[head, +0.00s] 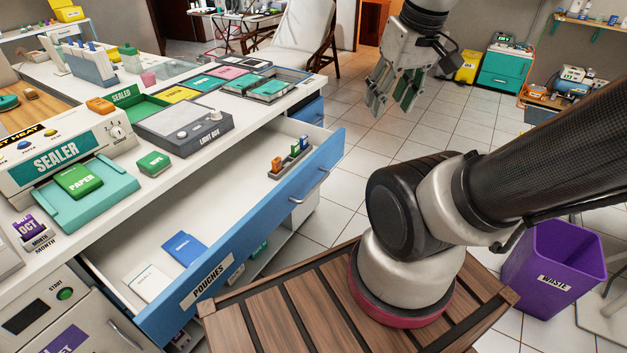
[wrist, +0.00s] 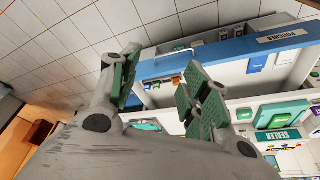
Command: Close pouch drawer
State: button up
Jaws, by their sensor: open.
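The pouch drawer (head: 228,264) is pulled well out from under the white counter in the head view. It has a blue front with a POUCHES label and silver handles. A blue packet (head: 184,249), a white packet (head: 150,283) and a small grey holder (head: 290,160) lie inside. The drawer's blue front (wrist: 225,50) also crosses the upper part of the wrist view. My gripper (head: 391,108) hangs in the air beyond the drawer's far right end, apart from it. Its green-padded fingers are open and empty.
On the counter stand the sealer (head: 57,158), the light box (head: 184,130) and several coloured trays. A purple waste bin (head: 556,266) stands on the floor at right. A wheeled stool or chair partly shows at the right edge.

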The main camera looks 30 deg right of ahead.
jog(key=d+f+m+g, duration=0.1)
jog(key=f, duration=0.1)
jog(key=d+f+m+g, duration=0.1)
jog(key=d+f, duration=0.1)
jog(key=d+f+m+g+y, duration=0.1)
jog(key=d+f, duration=0.1)
jog(key=f, duration=0.1)
jog(key=shift+d+m+g, duration=0.15)
jog(key=shift+m+g, duration=0.15)
jog(key=shift+g, duration=0.1)
grip_shut()
jog(key=m+t+y, duration=0.8)
jog(key=m+t, duration=0.8)
jog(key=m, duration=0.9)
send_near(333, 159)
jog(key=x, duration=0.7)
